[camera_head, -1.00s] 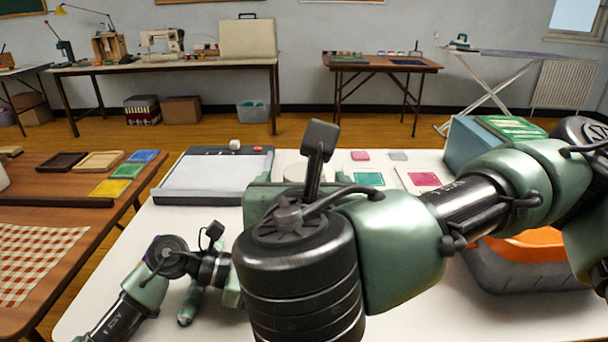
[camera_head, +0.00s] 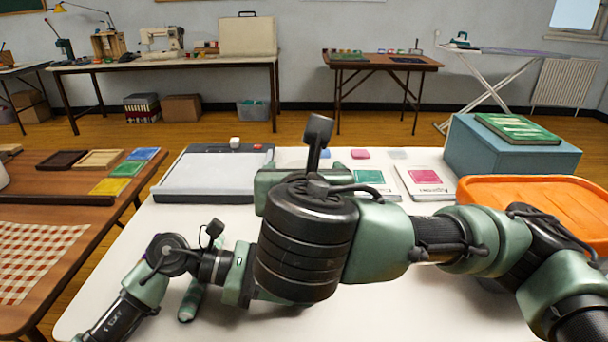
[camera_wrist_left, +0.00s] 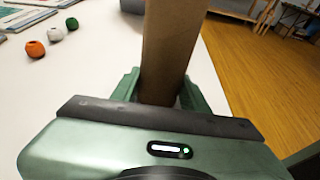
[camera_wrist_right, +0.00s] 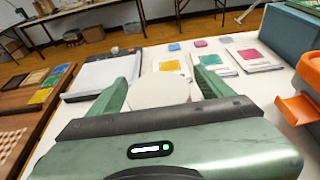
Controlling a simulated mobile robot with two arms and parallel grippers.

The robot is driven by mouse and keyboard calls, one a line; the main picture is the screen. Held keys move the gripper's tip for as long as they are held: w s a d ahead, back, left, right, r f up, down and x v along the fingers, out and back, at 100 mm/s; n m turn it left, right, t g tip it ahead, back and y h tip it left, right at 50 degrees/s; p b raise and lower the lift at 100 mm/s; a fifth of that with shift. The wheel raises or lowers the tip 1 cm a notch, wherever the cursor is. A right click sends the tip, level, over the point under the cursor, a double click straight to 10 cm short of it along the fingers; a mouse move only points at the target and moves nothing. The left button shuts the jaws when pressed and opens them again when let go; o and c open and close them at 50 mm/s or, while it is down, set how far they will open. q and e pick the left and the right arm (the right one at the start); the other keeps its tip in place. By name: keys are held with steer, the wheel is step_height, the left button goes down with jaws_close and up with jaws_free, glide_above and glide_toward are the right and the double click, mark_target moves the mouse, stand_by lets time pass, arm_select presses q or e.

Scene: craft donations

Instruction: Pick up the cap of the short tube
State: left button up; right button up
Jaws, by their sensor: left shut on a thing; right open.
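A brown cardboard tube (camera_wrist_left: 168,50) stands between the fingers of my left gripper (camera_wrist_left: 160,92), which is shut on it. A round off-white cap (camera_wrist_right: 158,90) lies between the fingers of my right gripper (camera_wrist_right: 164,84) in the right wrist view. Those fingers are apart, one on each side of it. I cannot tell whether they touch it. In the head view my right wrist hides the tube and the cap.
A paper trimmer (camera_head: 212,178) lies at the table's back left. Pattern packets (camera_head: 425,180) lie behind my right wrist. A blue box (camera_head: 510,155) and an orange tray (camera_head: 535,205) stand at the right. Small balls (camera_wrist_left: 55,34) lie on the white table.

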steer(key=shift+c, duration=0.3)
steer(key=c, duration=1.3)
step_height(320, 180, up, 10)
steer(key=shift+r, duration=0.1)
steer(key=shift+c, duration=0.2)
arm_select(q)
steer(key=o, duration=1.1)
steer(key=shift+c, duration=0.2)
